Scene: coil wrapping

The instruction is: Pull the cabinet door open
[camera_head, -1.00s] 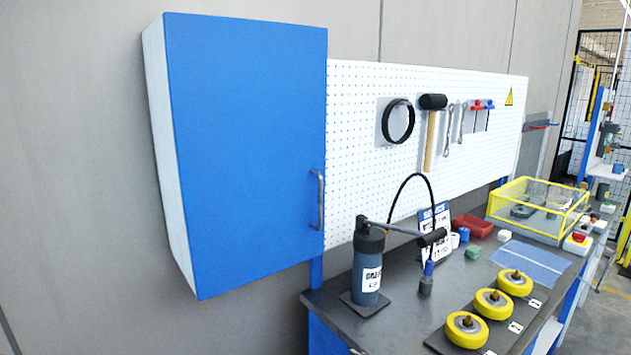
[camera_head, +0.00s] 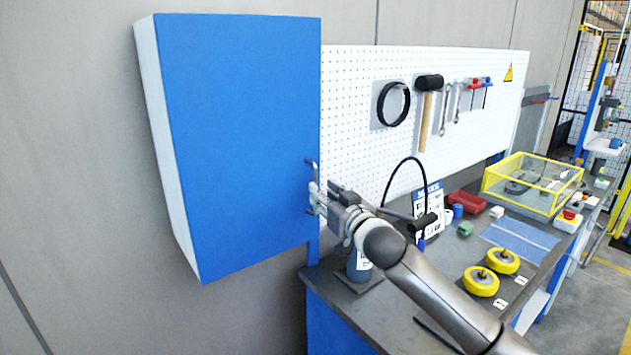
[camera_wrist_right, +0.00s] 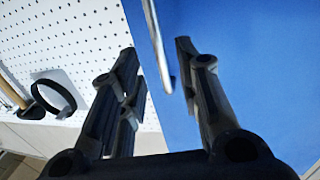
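The blue cabinet door (camera_head: 240,140) is shut on the white-sided wall cabinet (camera_head: 158,120) at the left of the head view. Its grey bar handle (camera_head: 311,168) sits low on the door's right edge, partly hidden by my right gripper (camera_head: 317,199). My right gripper is at the handle, its fingers pointing at the door. In the right wrist view the handle (camera_wrist_right: 158,46) runs between the two spread fingers of the gripper (camera_wrist_right: 158,60), with gaps beside it, so it is not gripped. My left gripper is not in view.
Below is a dark workbench (camera_head: 350,310) with a pump, partly hidden by my arm, yellow wheels (camera_head: 481,281) and a red bin (camera_head: 467,202). A white pegboard (camera_head: 360,75) with tools adjoins the cabinet. Free space lies in front of the door.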

